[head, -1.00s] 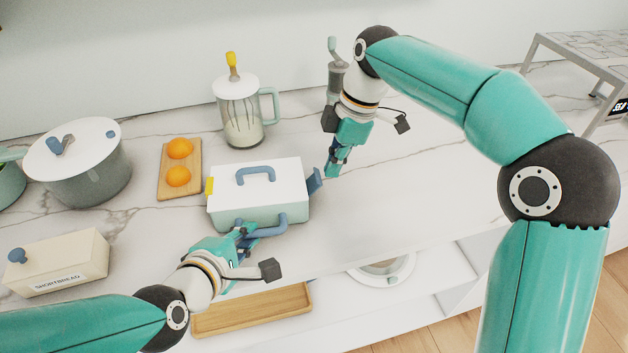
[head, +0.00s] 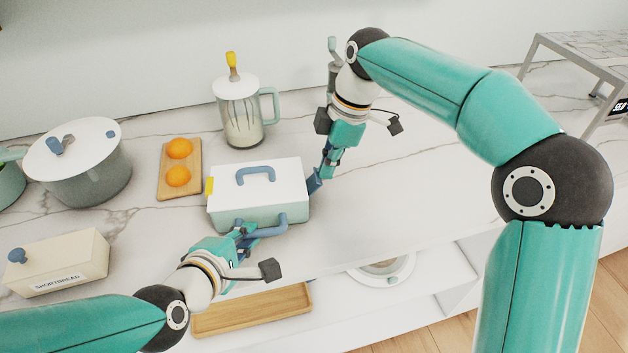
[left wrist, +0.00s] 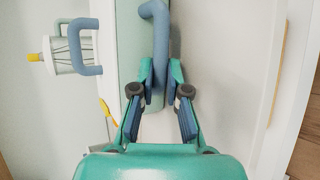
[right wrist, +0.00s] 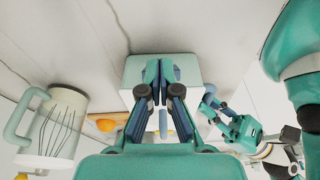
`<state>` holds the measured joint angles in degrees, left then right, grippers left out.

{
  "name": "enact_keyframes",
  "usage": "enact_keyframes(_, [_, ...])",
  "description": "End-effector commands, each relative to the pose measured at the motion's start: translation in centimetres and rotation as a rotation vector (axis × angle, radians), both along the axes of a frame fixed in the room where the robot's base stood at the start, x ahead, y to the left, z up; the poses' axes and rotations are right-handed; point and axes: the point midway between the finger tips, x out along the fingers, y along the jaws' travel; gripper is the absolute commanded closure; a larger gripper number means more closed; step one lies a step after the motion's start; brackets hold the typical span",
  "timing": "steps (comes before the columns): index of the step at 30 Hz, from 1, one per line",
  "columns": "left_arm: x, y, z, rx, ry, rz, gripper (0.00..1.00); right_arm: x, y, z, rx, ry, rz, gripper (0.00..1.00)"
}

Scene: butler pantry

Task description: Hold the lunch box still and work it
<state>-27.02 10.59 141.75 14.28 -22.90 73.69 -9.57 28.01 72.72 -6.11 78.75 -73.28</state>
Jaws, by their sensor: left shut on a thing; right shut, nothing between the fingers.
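The lunch box (head: 235,213) stands on the counter, with a pale green body, a white lid and a blue lid handle (head: 256,171). A yellow latch (head: 210,187) is on its left side and a blue latch (head: 314,182) on its right side, tilted slightly outward. My left gripper (head: 246,230) is shut on the blue front handle (head: 270,228); the left wrist view shows this handle (left wrist: 158,45) between the fingers. My right gripper (head: 325,172) is shut and empty, its tips at the blue latch. Whether they touch it is unclear; the right wrist view shows the tips (right wrist: 158,70) against the box's side.
A pot (head: 85,175) and a shortbread box (head: 60,262) are at the left. A wooden tray (head: 255,310) lies on the shelf below. The counter right of the box is clear.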

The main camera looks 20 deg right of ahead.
Motion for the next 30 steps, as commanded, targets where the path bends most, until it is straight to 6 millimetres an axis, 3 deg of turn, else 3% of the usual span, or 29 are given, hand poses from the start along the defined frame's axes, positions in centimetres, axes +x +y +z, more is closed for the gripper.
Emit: enact_keyframes(30, [-0.2,-0.1,-0.2,0.003,0.003,-0.006,1.00,0.2,2.8,-0.4,-0.003,0.009,0.001,1.00])
